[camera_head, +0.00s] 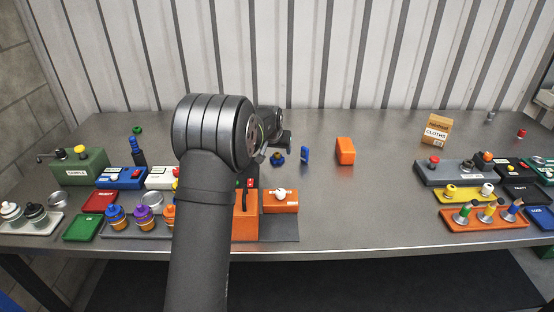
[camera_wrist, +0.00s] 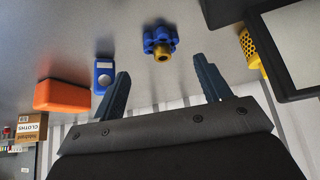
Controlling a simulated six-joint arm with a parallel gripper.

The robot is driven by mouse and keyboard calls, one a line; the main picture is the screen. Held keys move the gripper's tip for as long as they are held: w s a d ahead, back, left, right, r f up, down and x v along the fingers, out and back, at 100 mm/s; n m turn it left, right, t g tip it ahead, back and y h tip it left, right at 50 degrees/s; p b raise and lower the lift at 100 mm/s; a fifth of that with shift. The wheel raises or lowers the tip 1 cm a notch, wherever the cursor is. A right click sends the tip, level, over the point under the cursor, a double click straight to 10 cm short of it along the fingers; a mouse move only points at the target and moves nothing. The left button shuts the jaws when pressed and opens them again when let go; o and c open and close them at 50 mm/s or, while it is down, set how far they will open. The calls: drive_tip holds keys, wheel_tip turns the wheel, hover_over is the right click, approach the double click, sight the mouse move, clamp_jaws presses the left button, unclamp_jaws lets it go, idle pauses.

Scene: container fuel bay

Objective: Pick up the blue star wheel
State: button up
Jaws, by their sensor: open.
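The blue star wheel (camera_wrist: 160,36) has a lobed rim and a brass-coloured hub. In the wrist view it stands on the grey table just beyond the gap between my fingertips, apart from both. In the head view the blue star wheel (camera_head: 278,159) shows small beside my dark wrist. My gripper (camera_wrist: 161,68) is open and empty, with its two dark blue-grey fingers spread. In the head view, my arm hides most of my gripper.
A blue device (camera_head: 305,154) with a pale round face stands close to the wheel. An orange block (camera_head: 345,151) is beyond it. A yellow perforated part (camera_wrist: 250,46) and a dark-framed object (camera_wrist: 290,45) lie on the other side.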

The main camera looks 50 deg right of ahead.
sight(276, 155)
drive_tip(key=shift+x, duration=3)
drive_tip(key=shift+w+a, duration=0.1)
drive_tip(key=shift+a, duration=0.05)
drive_tip(key=c, duration=1.4)
drive_tip(key=shift+r, duration=0.1)
drive_tip(key=shift+r, duration=0.6)
wheel_tip(276, 155, up, 3)
drive_tip(key=s+d+r, duration=0.1)
drive_tip(key=s+r, duration=0.5)
drive_tip(key=s, duration=0.5)
drive_tip(key=shift+s+r, duration=0.3)
